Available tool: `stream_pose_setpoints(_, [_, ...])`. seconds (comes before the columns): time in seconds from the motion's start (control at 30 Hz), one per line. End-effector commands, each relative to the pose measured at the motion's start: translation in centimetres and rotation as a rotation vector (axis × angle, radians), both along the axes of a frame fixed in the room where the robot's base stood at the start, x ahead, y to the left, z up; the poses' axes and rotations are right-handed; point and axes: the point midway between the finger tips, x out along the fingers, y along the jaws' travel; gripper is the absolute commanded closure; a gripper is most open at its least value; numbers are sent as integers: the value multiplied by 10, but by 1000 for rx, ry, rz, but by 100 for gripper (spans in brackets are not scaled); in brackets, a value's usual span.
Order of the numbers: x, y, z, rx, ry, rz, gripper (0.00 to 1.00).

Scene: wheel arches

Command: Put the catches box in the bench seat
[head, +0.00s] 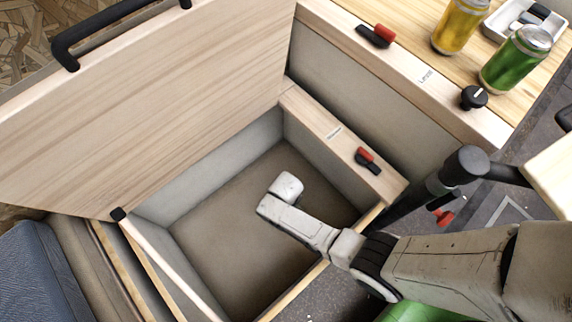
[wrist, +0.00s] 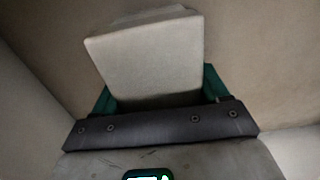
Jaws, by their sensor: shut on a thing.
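The bench seat (head: 215,158) stands open in the head view, its wooden lid (head: 160,100) raised at the upper left. Its floor is bare where I can see it. My arm reaches over the front right edge into the opening. My gripper (wrist: 158,94) is shut on a pale, plain box, the catches box (wrist: 145,58), held between green fingers in the wrist view. The box is slightly tilted in that picture. I cannot tell whether the box touches the floor of the seat.
A wooden counter at the upper right holds a yellow can (head: 459,25), a green can (head: 514,58) and a white tray (head: 517,18). Red-and-black catches (head: 368,160) and a black knob (head: 473,98) stick out nearby. A blue cushion (head: 40,275) lies at lower left.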

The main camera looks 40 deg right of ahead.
Motion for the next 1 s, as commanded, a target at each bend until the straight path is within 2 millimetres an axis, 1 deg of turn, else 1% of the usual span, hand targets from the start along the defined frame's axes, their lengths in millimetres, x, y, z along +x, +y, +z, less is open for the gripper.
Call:
stream_pose_setpoints(0.1, [0,0,-3,0,-1,0,70])
stream_pose_setpoints(0.13, [0,0,-4,0,0,0,25])
stream_pose_setpoints(0.4, [0,0,-3,0,0,0,1])
stream_pose_setpoints(0.63, [0,0,-2,0,0,0,1])
stream_pose_setpoints(0.73, [0,0,3,0,0,0,1])
stream_pose_setpoints(0.87, [0,0,23,0,-1,0,1])
stream_pose_setpoints(1.0, [0,0,52,0,-2,0,1])
